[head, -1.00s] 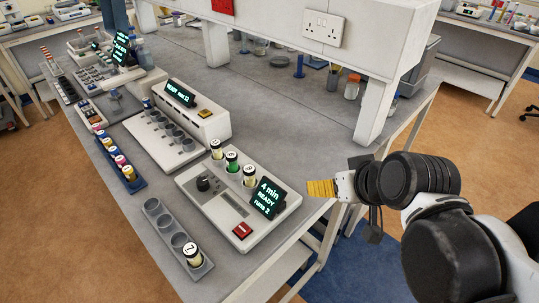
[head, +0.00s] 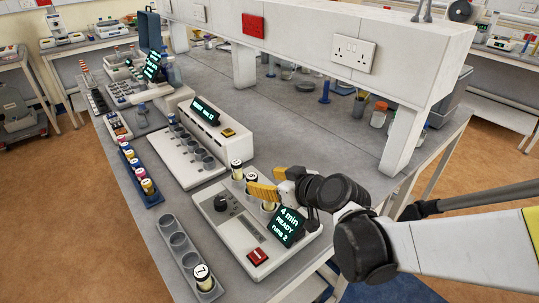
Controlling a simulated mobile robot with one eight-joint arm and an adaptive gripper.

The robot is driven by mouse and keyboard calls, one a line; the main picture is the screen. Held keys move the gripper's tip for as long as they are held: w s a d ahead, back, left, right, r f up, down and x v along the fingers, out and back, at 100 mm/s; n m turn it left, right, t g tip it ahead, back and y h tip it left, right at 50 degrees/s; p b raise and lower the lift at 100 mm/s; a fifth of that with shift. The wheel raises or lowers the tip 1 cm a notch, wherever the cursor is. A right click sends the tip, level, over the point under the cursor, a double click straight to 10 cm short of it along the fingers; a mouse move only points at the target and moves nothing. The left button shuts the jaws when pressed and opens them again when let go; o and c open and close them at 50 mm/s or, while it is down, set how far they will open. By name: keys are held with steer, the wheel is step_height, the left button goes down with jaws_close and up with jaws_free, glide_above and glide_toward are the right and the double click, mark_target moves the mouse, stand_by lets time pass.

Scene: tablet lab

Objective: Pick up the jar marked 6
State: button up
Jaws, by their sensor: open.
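A white instrument (head: 225,222) with a lit screen reading "4 min READY runs 2" holds jars in a row of slots along its back. The leftmost jar (head: 236,170) has a pale numbered cap and stands clear of my gripper. My gripper (head: 262,184), with yellow fingers, is open and is over the right part of that row. It partly hides the other jars there, one of them showing under the fingers (head: 268,207). The numbers on these caps are too small to read surely, so I cannot tell which is 6.
A grey rack (head: 170,240) at the front holds a jar marked 7 (head: 204,277) in its near end. A blue rack (head: 152,198) with several jars is at left. A white block with empty wells (head: 175,155) stands behind. The overhead shelf's leg (head: 400,150) is to the right.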

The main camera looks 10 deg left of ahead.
mark_target(255, 179)
steer(key=b+x, duration=0.3)
steer(key=x, duration=0.4)
steer(key=shift+s+a, duration=0.1)
steer(key=shift+s+r, duration=0.1)
steer(key=shift+c, duration=0.8)
jaws_close()
